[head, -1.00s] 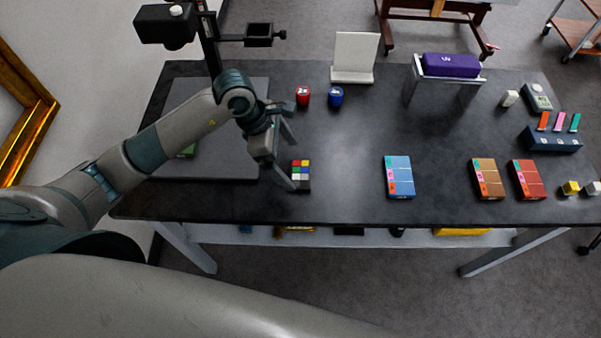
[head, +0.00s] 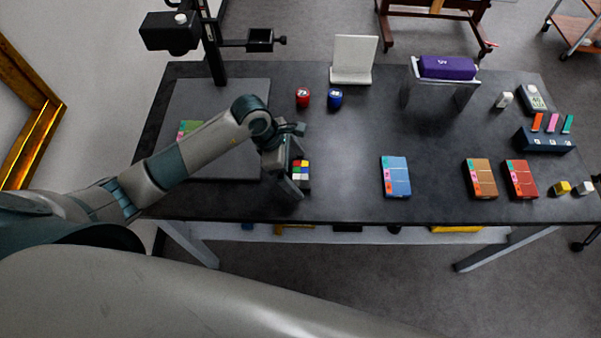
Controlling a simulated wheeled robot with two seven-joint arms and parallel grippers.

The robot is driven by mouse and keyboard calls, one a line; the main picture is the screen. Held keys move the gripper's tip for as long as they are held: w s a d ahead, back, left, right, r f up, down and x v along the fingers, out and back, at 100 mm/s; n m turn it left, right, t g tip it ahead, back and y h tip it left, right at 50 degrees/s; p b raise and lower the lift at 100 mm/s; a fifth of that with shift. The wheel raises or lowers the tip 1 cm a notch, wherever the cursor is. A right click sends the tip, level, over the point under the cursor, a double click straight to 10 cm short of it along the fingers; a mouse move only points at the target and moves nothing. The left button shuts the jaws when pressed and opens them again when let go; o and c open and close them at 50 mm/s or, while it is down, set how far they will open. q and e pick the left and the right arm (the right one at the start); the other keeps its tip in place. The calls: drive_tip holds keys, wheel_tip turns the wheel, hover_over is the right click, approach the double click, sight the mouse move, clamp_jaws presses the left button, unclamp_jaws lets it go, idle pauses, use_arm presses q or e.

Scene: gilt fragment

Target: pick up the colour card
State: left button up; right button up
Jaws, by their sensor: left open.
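The colour card (head: 303,167) is a small dark piece with several bright coloured squares, lying on the dark tabletop left of the middle. My left gripper (head: 297,181) is open, with its fingers pointing down at the card's left and near side. One finger partly covers the card's left edge. I cannot tell whether the fingers touch it; nothing is held. My right gripper is out of view.
A red jar (head: 303,98) and a blue jar (head: 335,98) stand behind the card. A blue box (head: 397,177) lies to its right, with clear table between. A camera stand (head: 213,50) rises over a grey board (head: 240,95) at left.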

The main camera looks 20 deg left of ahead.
sight(297, 173)
use_arm(q)
drive_tip(key=c, duration=1.1)
drive_tip(key=shift+c, duration=0.2)
drive_tip(key=shift+r, duration=0.1)
drive_tip(key=shift+r+b, duration=0.5)
wheel_tip(297, 173, up, 2)
drive_tip(key=shift+w+r+b, duration=0.1)
drive_tip(key=shift+r+b, duration=0.05)
drive_tip(key=shift+b, duration=0.65)
drive_tip(key=s+d+r+b, duration=0.4)
drive_tip(key=d+r, duration=0.3)
drive_tip(key=d, duration=0.3)
drive_tip(key=shift+s+d+r, duration=0.15)
drive_tip(key=shift+s+r, duration=0.15)
drive_tip(key=shift+s, duration=0.6)
